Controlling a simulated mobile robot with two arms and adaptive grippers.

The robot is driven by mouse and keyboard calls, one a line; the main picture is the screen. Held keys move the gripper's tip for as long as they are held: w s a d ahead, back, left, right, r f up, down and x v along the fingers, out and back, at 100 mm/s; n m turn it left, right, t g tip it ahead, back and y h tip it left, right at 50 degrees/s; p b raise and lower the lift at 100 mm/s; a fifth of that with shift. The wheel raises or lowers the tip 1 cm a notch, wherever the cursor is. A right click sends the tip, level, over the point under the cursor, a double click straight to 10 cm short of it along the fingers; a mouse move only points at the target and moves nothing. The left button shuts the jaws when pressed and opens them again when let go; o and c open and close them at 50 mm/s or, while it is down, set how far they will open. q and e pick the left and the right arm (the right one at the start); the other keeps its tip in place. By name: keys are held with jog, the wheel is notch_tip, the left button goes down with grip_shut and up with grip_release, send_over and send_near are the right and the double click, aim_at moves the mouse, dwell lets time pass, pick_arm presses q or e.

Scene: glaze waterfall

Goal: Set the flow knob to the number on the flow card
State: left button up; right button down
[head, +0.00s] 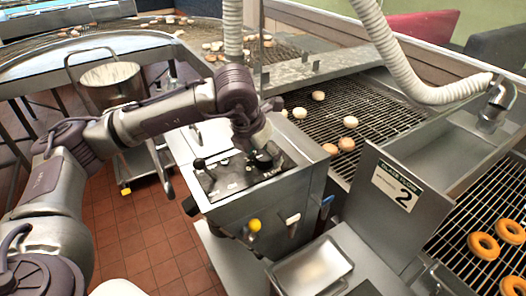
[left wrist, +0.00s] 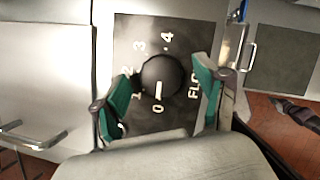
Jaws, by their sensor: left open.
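The flow knob (left wrist: 162,74) is round and black, on a dark plate with white numbers 0 to 4. Its white pointer line points at the 0. In the head view the knob (head: 264,159) sits on top of the steel box, partly hidden by my left wrist. My left gripper (left wrist: 165,80) is open, with one green-padded finger on each side of the knob. I cannot tell whether the pads touch it. The flow card (head: 397,188) is white, on an upright steel panel, and shows a large 2. My right gripper is not in view.
The steel box (head: 268,205) has yellow, white and blue handles on its front. A steel tray (head: 312,267) lies in front. Conveyor grates with doughnuts (head: 484,246) run behind and at right. A white ribbed hose (head: 400,65) hangs above. A pot (head: 110,82) stands at left.

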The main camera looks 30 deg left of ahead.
pick_arm(q)
jog(key=c, duration=1.2)
jog(key=shift+o, duration=0.2)
jog(key=m+b, duration=0.1)
jog(key=m+h+b, duration=0.1)
jog(key=b, duration=0.1)
jog(key=shift+f+m+b, duration=0.25)
jog(key=shift+m+b, duration=0.05)
jog(key=m+h+b, duration=0.1)
jog(key=m+b, duration=0.1)
jog(key=shift+r+m+g, duration=0.1)
jog(key=shift+m+g, duration=0.3)
jog(key=m+b, duration=0.1)
jog(key=m, duration=0.1)
jog(key=shift+w+a+r+m+g+h, duration=0.1)
jog(key=shift+m+g+h, duration=0.2)
jog(key=shift+g+h, duration=0.1)
jog(key=m, duration=0.2)
jog(key=shift+r+m+g+h, duration=0.1)
jog(key=shift+m+g+h, duration=0.2)
jog(key=shift+m+g, duration=0.1)
jog(key=m+g, duration=0.1)
jog(key=m, duration=0.2)
jog(key=shift+w+h+b, duration=0.1)
jog(key=shift+h+b, duration=0.2)
jog(key=shift+w+m+g, duration=0.1)
jog(key=shift+m+g, duration=0.7)
jog(key=shift+m, duration=1.2)
